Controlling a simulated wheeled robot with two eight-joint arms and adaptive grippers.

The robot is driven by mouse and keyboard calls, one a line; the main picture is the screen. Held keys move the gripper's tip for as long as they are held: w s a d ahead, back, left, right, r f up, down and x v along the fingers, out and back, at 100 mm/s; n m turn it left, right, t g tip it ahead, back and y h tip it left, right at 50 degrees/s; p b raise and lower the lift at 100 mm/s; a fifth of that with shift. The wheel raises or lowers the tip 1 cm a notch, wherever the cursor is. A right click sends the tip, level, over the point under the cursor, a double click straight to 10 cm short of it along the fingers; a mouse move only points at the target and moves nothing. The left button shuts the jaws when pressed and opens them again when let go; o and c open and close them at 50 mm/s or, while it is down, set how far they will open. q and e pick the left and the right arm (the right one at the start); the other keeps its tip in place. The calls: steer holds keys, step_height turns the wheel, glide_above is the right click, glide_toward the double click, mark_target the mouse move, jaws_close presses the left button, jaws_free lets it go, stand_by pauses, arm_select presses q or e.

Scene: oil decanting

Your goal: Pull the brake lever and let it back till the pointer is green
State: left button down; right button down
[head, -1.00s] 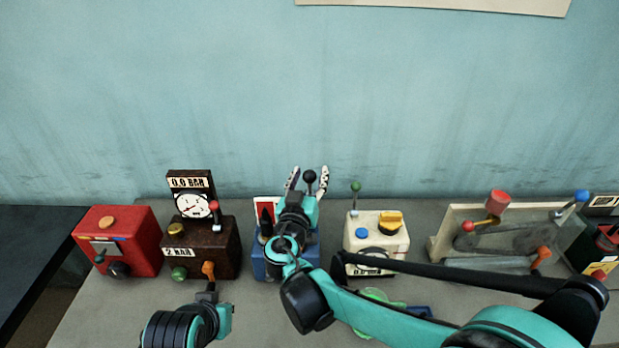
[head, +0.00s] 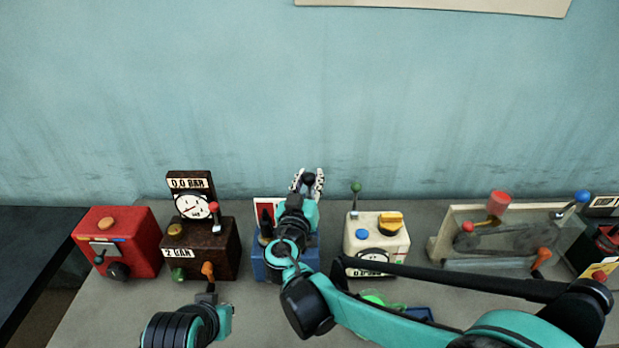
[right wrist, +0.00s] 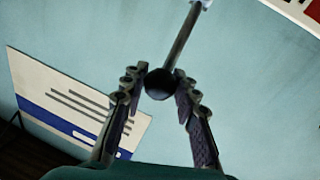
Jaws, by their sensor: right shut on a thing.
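The blue box (head: 270,268) stands near the middle of the row, partly hidden behind my right arm. Its black-knobbed lever (head: 308,179) sticks up behind the arm. My right gripper (head: 307,183) is shut on the black knob. In the right wrist view, the knob (right wrist: 159,84) sits between the fingertips and its metal rod runs up to the right. A white and red panel (head: 268,203) shows at the box's left, partly covered by a dark part; I cannot make out the pointer. My left gripper (head: 225,318) shows only partly at the bottom; its fingers cannot be made out.
A red box (head: 118,240) and a dark brown box with a gauge (head: 200,250) stand to the left. A cream box (head: 377,240) and a belt device (head: 500,235) stand to the right. A green object (head: 378,298) lies in front, behind my right arm.

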steer(key=s+f+b, duration=0.3)
steer(key=s+f, duration=0.2)
steer(key=shift+f, duration=0.3)
stand_by(0.4)
stand_by(0.4)
steer(key=c, duration=1.1)
jaws_free()
steer(key=shift+c, duration=0.2)
steer(key=v, duration=1.2)
steer(key=shift+d, duration=0.1)
